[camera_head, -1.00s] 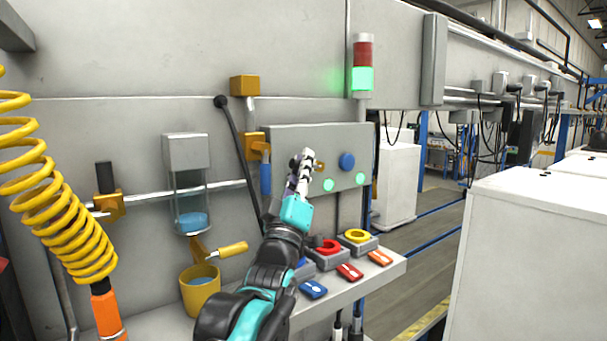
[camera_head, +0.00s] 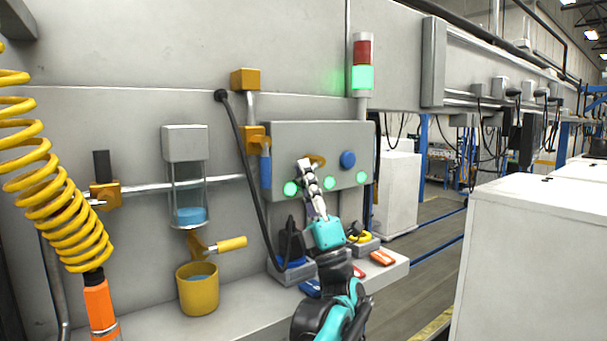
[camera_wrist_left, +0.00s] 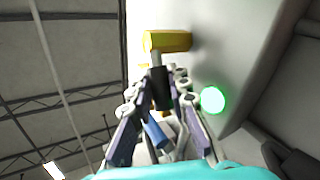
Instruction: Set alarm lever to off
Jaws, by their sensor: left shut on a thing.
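The grey alarm panel (camera_head: 345,133) on the wall carries a yellow lever part (camera_head: 317,159), a blue round knob (camera_head: 347,160) and a row of green lights (camera_head: 290,188). My left gripper (camera_head: 304,163) reaches up from below and is at the yellow part, covering some of it. In the left wrist view, the lever's yellow base (camera_wrist_left: 168,41) has a black handle (camera_wrist_left: 162,88) that lies between the fingers of my left gripper (camera_wrist_left: 158,88), which is shut on it. A green light (camera_wrist_left: 212,99) glows beside the fingers. My right gripper is not in view.
A signal tower (camera_head: 362,78) glows green above the panel. A black rod (camera_head: 240,150) and a blue handle (camera_head: 265,170) are left of the panel. A shelf (camera_head: 250,318) below holds a yellow cup (camera_head: 198,290) and buttons. A yellow coiled hose (camera_head: 55,190) hangs at left.

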